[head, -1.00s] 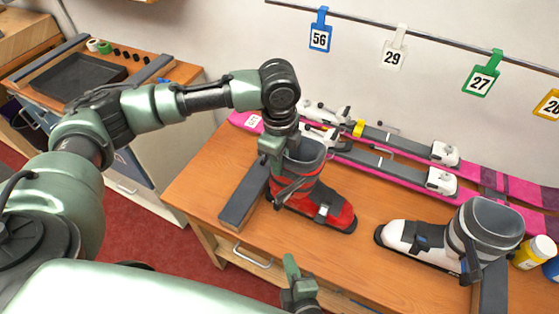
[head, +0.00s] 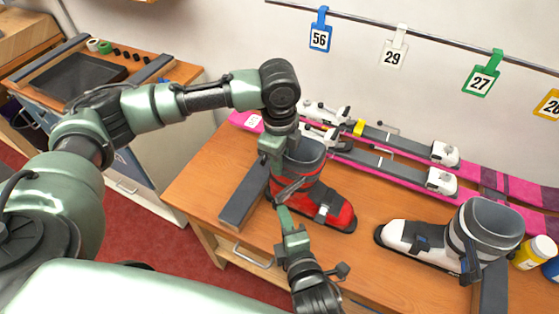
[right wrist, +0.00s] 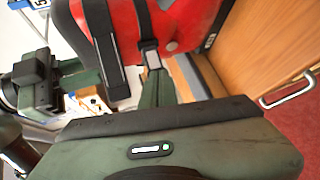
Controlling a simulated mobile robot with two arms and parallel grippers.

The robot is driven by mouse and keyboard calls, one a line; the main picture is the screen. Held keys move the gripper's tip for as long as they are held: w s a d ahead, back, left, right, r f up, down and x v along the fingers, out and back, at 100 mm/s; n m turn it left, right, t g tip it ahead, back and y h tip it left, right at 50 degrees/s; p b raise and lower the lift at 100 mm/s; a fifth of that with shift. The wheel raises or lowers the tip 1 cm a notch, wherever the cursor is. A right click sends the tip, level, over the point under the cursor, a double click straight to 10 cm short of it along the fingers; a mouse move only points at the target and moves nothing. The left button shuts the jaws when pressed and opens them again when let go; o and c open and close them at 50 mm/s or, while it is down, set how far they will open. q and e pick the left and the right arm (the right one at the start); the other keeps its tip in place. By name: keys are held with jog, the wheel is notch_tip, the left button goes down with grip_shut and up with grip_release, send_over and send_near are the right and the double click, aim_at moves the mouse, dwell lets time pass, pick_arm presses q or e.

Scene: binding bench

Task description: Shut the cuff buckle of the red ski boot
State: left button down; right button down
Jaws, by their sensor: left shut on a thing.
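The red ski boot (head: 338,212) stands on the bench, toe to the right, with a grey cuff and dark straps. Its cuff buckle lever (head: 290,190) sticks out at the front side of the cuff. In the right wrist view, a dark strap with a metal end (right wrist: 151,57) lies across the red shell (right wrist: 180,20). My left gripper (head: 272,162) is shut on the boot at its cuff, and its fingertips are partly hidden. My right gripper (head: 283,214) is low in front of the boot, fingers together, tips close to the buckle lever. I cannot tell whether they touch it.
A white ski boot (head: 410,236) stands to the right. Pink skis (head: 380,165) lie behind the boots. A grey bar (head: 243,195) lies left of the red boot. Bottles (head: 533,252) stand at the far right. Bare bench top (head: 350,255) shows between the boots.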

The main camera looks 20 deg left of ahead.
jog(key=shift+x, duration=1)
dwell(1.3)
jog(key=shift+w+a, duration=0.3)
jog(key=shift+a, duration=0.35)
jog(key=shift+w+a, duration=0.35)
jog(key=shift+a, duration=0.35)
jog(key=shift+s+a, duration=0.1)
jog(key=shift+s, duration=2.35)
jog(key=v, duration=1.2)
